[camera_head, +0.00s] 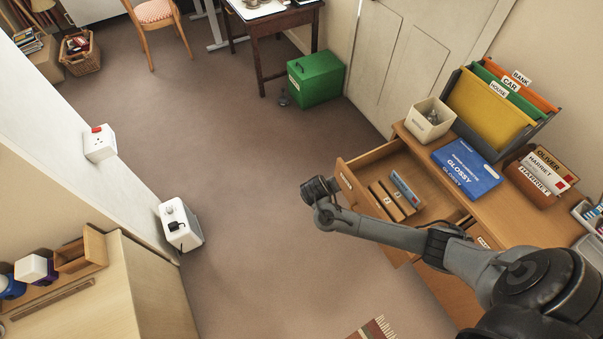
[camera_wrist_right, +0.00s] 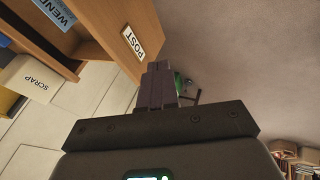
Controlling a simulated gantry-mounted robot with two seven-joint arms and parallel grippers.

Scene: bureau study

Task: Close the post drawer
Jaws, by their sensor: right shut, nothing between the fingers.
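The post drawer (camera_head: 347,180) is pulled out from the wooden desk in the head view, with several upright cards or folders and a blue item inside. Its front, with a label reading POST (camera_wrist_right: 133,42), shows in the right wrist view. My right gripper (camera_head: 318,188) is just outside the drawer front in the head view. In the right wrist view its fingers (camera_wrist_right: 159,75) are together and empty, close to the front near the label. I cannot tell whether they touch it. My left gripper is in neither view.
The desk top (camera_head: 540,222) holds a scrap bin (camera_head: 428,122), a file rack (camera_head: 497,108), a blue GLOSSY box (camera_head: 467,168) and name boxes (camera_head: 541,178). A green box (camera_head: 316,78) stands on the floor behind.

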